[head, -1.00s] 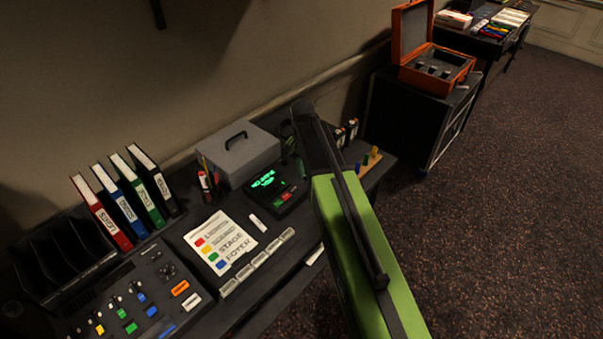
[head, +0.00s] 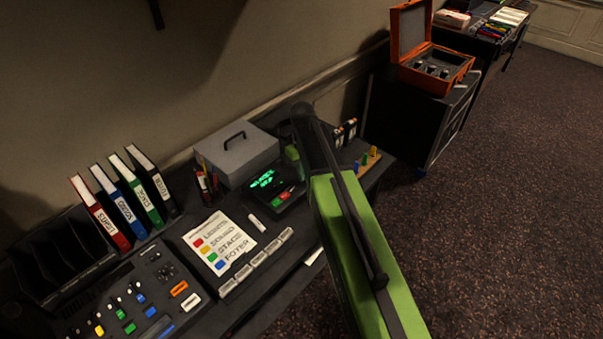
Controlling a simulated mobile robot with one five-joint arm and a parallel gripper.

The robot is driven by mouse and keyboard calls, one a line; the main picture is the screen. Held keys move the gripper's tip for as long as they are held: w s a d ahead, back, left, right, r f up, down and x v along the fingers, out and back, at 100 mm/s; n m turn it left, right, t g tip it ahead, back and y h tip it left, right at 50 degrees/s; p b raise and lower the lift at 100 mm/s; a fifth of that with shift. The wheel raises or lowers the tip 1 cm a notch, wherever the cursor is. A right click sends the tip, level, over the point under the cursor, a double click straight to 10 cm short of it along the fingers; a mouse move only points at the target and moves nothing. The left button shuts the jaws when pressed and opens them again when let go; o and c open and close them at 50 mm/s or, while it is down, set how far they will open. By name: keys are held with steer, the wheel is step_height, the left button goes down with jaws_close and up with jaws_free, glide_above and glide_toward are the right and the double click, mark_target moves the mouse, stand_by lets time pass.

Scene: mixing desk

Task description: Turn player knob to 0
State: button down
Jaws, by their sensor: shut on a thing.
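The player (head: 284,199) is a small black box on the desk, with a green lit display (head: 262,180) and small red and green buttons on its top. The display text is too small to read surely. My gripper (head: 299,172) is at the far right end of the player, pointing down, partly hidden behind my own green and black arm. It is shut on what looks to be the player knob. The knob itself and its pointer are hidden, so its setting does not show.
A grey cash box (head: 237,157) and a pen cup (head: 209,185) stand left of the player. A block with coloured pegs (head: 368,160) is on its right.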

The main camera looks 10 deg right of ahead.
steer(key=n, duration=0.5)
steer(key=shift+w, duration=0.1)
steer(key=shift+a, duration=0.1)
stand_by(0.6)
steer(key=c, duration=1.3)
jaws_free()
steer(key=shift+c, duration=0.2)
steer(key=shift+r+p, duration=0.45)
step_height(320, 180, up, 17)
steer(key=p, duration=1.6)
steer(key=shift+s+a+f+p, duration=0.2)
steer(key=shift+s+p, duration=0.1)
steer(key=shift+s, duration=0.05)
steer(key=shift+f, duration=0.1)
